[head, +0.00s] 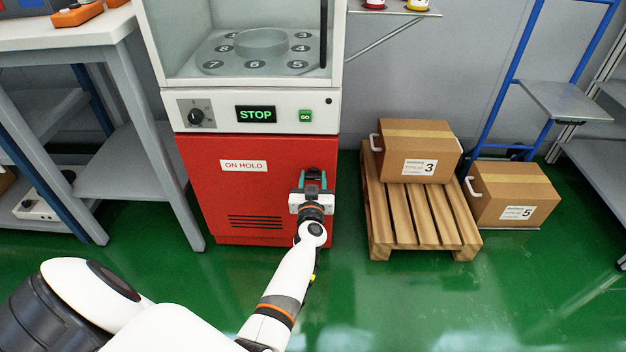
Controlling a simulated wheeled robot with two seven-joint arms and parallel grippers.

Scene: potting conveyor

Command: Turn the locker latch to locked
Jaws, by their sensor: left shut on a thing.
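The red locker (240,190) is the lower part of a machine and carries an "ON HOLD" label (243,166). My left gripper (314,178) is at the right side of the locker's red front, shut on the latch, a small dark part (316,174). The fingers and the gripper body cover most of the latch, so its angle cannot be told. The locker front looks closed. My right gripper is not in view.
Above the locker are a "STOP" display (256,114), a black dial (196,116) and a green "GO" button (305,115). A wooden pallet (418,225) with a cardboard box (418,150) stands at right, beside another box (512,194). A grey table (70,30) stands at left.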

